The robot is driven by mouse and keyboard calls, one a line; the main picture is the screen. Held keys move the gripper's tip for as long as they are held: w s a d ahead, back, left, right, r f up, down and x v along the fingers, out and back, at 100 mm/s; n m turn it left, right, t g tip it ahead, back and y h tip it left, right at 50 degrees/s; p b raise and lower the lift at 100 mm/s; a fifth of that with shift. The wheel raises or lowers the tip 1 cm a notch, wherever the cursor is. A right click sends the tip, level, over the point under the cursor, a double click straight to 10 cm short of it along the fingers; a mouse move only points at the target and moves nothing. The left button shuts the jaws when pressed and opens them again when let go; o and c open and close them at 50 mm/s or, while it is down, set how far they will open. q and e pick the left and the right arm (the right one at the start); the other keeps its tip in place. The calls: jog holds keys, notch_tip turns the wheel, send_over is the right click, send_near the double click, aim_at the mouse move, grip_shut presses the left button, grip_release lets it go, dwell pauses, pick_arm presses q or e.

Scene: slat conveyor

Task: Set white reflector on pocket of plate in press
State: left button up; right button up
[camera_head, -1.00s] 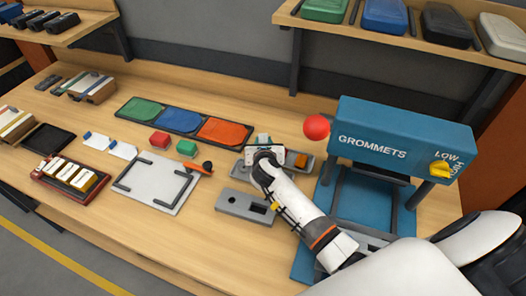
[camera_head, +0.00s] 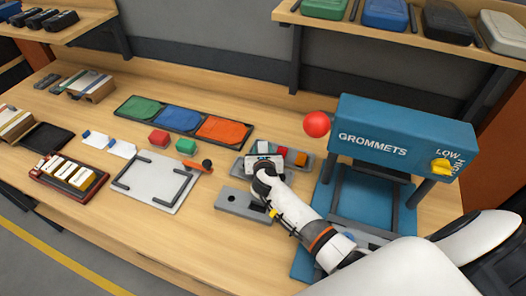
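A small white block (camera_head: 262,147), which looks like the white reflector, is in the grey tray (camera_head: 318,160) at the table's middle, beside a red block (camera_head: 282,152) and an orange one (camera_head: 301,158). My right gripper (camera_head: 264,163) is at the near left part of this tray, just in front of the white block. Its fingers are too small and hidden to tell whether it is open or shut. The blue press (camera_head: 400,135), marked GROMMETS, stands to the right. A grey plate (camera_head: 368,239) low in the press is mostly hidden by my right arm. My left gripper is not in view.
A grey block with holes (camera_head: 232,199) lies just left of my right forearm. A light board (camera_head: 155,180) with dark rails lies further left. Coloured pads (camera_head: 178,119) lie in a dark tray behind.

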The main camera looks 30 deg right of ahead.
jog(key=shift+r, duration=0.1)
jog(key=shift+s+a+r, duration=0.1)
jog(key=shift+s+r, duration=0.05)
jog(key=v, duration=1.1)
jog(key=shift+s+r+b, duration=0.15)
jog(key=shift+s+b, duration=0.1)
jog(key=shift+b, duration=0.05)
